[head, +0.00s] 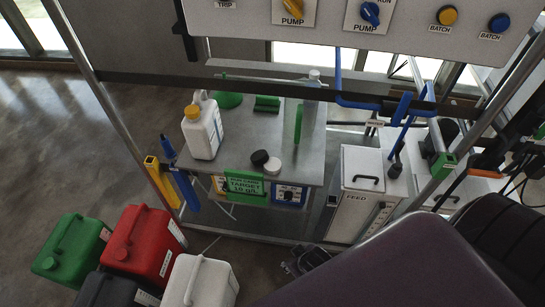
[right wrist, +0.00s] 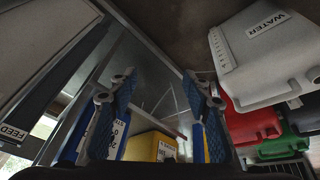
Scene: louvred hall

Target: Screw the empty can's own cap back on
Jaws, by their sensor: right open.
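A white can with a yellow cap (head: 202,128) stands upright on the metal bench (head: 235,133). A black cap (head: 260,158) and a white cap (head: 273,165) lie side by side near the bench's front edge. On the floor are a green can (head: 72,245), a red can (head: 143,240), a black can (head: 105,290) and a white can (head: 203,282), labelled WATER in the right wrist view (right wrist: 265,42). I cannot tell which can is empty. My right gripper (right wrist: 160,92) is open and empty, low in front of the bench. My left gripper is not in view.
A green sign (head: 244,185) hangs at the bench front. A FEED cabinet (head: 362,190) stands to its right. Yellow and blue containers (head: 163,182) stand at its left end. A control panel (head: 360,45) spans above. Bare floor lies at the left.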

